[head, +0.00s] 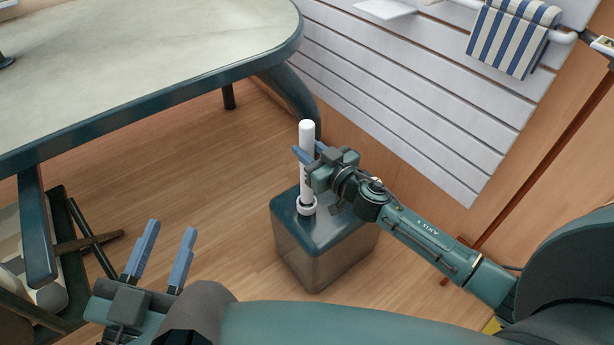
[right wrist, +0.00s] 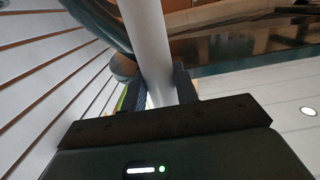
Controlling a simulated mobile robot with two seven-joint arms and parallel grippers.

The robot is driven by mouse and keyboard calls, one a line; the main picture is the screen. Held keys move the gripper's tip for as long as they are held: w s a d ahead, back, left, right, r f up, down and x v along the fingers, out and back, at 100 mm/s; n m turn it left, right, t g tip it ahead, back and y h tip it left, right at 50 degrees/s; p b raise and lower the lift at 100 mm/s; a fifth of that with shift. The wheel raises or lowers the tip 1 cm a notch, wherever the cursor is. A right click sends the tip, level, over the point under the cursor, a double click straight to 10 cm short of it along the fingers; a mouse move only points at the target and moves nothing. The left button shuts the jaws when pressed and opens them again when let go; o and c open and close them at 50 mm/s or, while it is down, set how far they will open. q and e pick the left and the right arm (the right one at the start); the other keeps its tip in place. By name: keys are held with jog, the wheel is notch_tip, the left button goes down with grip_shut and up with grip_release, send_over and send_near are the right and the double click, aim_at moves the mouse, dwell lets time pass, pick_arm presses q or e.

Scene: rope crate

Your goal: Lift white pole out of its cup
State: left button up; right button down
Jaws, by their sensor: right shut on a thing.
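The white pole (head: 306,160) stands upright over the dark teal top of a box-like stand (head: 318,234). My right gripper (head: 308,154) is shut on the pole above the cup. In the right wrist view the pole (right wrist: 150,45) runs between the two fingers (right wrist: 162,88). My left gripper (head: 168,245) is open and empty at the lower left, well apart from the stand.
A large table (head: 150,60) with a dark teal edge fills the upper left. A white slatted wall panel (head: 400,90) with a striped towel (head: 513,36) on a rail is at the upper right. Wooden floor (head: 190,165) lies open left of the stand.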

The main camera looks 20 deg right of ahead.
aim_at(312, 137)
jog(key=shift+r+p, duration=2)
jog(key=shift+r, duration=0.25)
